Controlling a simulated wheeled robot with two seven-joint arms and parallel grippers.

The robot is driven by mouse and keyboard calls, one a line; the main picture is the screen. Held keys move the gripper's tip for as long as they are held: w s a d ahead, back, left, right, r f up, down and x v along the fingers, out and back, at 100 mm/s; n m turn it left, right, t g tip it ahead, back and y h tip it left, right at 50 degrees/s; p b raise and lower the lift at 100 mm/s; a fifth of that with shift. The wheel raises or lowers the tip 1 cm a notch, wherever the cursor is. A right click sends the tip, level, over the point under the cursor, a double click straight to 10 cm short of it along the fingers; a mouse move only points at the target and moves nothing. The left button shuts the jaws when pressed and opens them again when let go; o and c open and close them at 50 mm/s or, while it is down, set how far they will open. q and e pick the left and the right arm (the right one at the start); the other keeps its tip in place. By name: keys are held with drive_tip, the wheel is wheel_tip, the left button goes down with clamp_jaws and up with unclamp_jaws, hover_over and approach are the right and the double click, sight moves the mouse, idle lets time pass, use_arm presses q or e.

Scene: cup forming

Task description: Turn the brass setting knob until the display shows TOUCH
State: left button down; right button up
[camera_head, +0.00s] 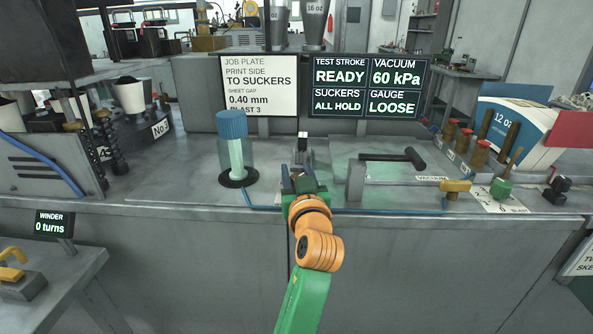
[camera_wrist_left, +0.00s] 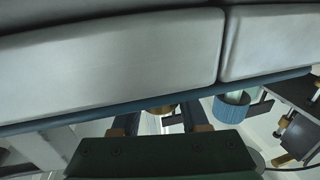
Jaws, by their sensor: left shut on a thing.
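The display (camera_head: 368,88) stands at the back middle in the head view; its GAUGE field reads LOOSE. My left gripper (camera_head: 303,178) is at the front edge of the grey bench, in the middle of the head view, pointing away. Its two dark fingers also show in the wrist view (camera_wrist_left: 160,121), shut on the brass setting knob. A small part of the brass knob (camera_wrist_left: 162,108) shows between the fingertips there; the gripper hides it in the head view. My right gripper is in neither view.
A jar with a blue cap (camera_head: 232,125) stands left of my gripper on the bench (camera_head: 185,165). A black-handled lever (camera_head: 390,159), a yellow valve handle (camera_head: 456,186) and a green valve (camera_head: 501,188) are to the right. A job plate sign (camera_head: 258,84) stands behind.

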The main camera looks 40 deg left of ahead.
use_arm(q)
drive_tip(key=m+t+h+p, duration=0.1)
drive_tip(key=p, duration=0.1)
drive_tip(key=m+t+h+p, duration=0.1)
drive_tip(key=h, duration=0.1)
drive_tip(key=m+t+h+p, duration=0.1)
drive_tip(key=m+h+p, duration=0.1)
drive_tip(key=shift+w+d+r+p, duration=0.2)
drive_tip(key=shift+d+r+p, duration=0.05)
drive_tip(key=shift+d+p, duration=0.1)
drive_tip(key=m+h, duration=0.1)
drive_tip(key=m+t+h+p, duration=0.1)
drive_tip(key=h, duration=0.1)
drive_tip(key=shift+w+d+f+p, duration=0.1)
drive_tip(key=shift+d+f+p, duration=0.1)
drive_tip(key=shift+p, duration=0.1)
drive_tip(key=shift+d+m+t+h+p, duration=0.15)
drive_tip(key=shift+m+t+h+p, duration=0.2)
drive_tip(key=shift+m+h, duration=0.45)
drive_tip(key=shift+f+h, duration=0.1)
drive_tip(key=shift+h, duration=0.3)
drive_tip(key=c, duration=0.6)
unclamp_jaws()
drive_tip(key=shift+w, duration=0.1)
drive_tip(key=shift+o, duration=0.9)
drive_tip(key=shift+w+f, duration=0.15)
drive_tip(key=shift+w, duration=0.15)
drive_tip(key=s, duration=0.7)
drive_tip(key=shift+s+d+b, duration=0.15)
drive_tip(key=shift+d+b, duration=0.25)
